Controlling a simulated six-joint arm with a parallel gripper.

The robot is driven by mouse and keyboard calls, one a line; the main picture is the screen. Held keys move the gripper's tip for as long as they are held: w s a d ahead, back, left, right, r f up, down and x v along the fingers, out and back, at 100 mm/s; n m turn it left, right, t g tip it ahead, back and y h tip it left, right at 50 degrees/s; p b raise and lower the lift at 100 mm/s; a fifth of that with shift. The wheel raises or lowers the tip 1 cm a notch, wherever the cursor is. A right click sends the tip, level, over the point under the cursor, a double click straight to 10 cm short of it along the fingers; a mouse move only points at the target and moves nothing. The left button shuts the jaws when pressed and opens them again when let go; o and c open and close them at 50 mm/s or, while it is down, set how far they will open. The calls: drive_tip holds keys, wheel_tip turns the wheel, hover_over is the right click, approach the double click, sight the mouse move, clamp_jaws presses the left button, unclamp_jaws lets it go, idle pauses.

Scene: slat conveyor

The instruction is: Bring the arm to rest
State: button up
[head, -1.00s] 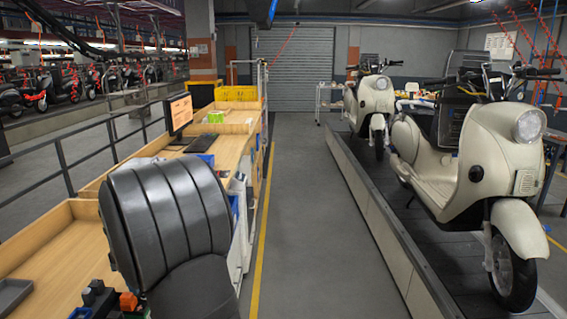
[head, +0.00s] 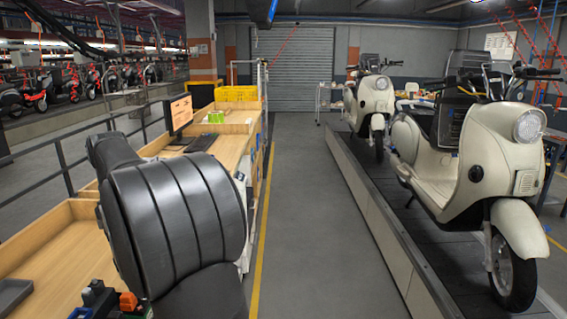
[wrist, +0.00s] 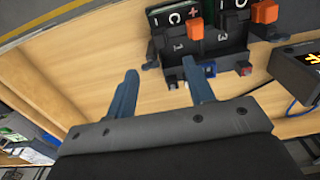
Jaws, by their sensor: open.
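My gripper (wrist: 160,95) shows in the wrist view with its two blue-grey fingers spread apart and nothing between them. It is over the wooden bench (wrist: 80,60), beside a dark battery charger block (wrist: 205,45) with numbered slots and orange plugs. I cannot tell how high above the bench the fingers are. In the head view my dark arm covers part of the workbench (head: 60,245), and my fingers are hidden.
A dark box with a yellow display (wrist: 300,70) has a blue cable. Cream scooters (head: 470,160) stand on the conveyor at right. The aisle (head: 310,230) is clear.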

wheel_tip(320, 180, up, 6)
wheel_tip(320, 180, down, 18)
drive_tip(key=shift+r, duration=0.15)
wheel_tip(320, 180, up, 8)
drive_tip(key=shift+f, duration=0.2)
drive_tip(key=w+a+f, duration=0.3)
drive_tip(key=w+a, duration=0.1)
drive_tip(key=a, duration=0.7)
drive_tip(key=shift+w+f, duration=0.2)
drive_tip(key=s+d+r, duration=0.1)
drive_tip(key=d, duration=0.2)
drive_tip(key=s+d+r, duration=0.1)
drive_tip(key=d, duration=0.3)
drive_tip(key=s+d+r, duration=0.1)
drive_tip(key=s+d, duration=0.1)
drive_tip(key=d, duration=0.1)
drive_tip(key=shift+d, duration=0.2)
drive_tip(key=f, duration=0.4)
drive_tip(key=shift+s+d+f, duration=0.25)
drive_tip(key=shift+d, duration=0.1)
drive_tip(key=shift+f, duration=0.7)
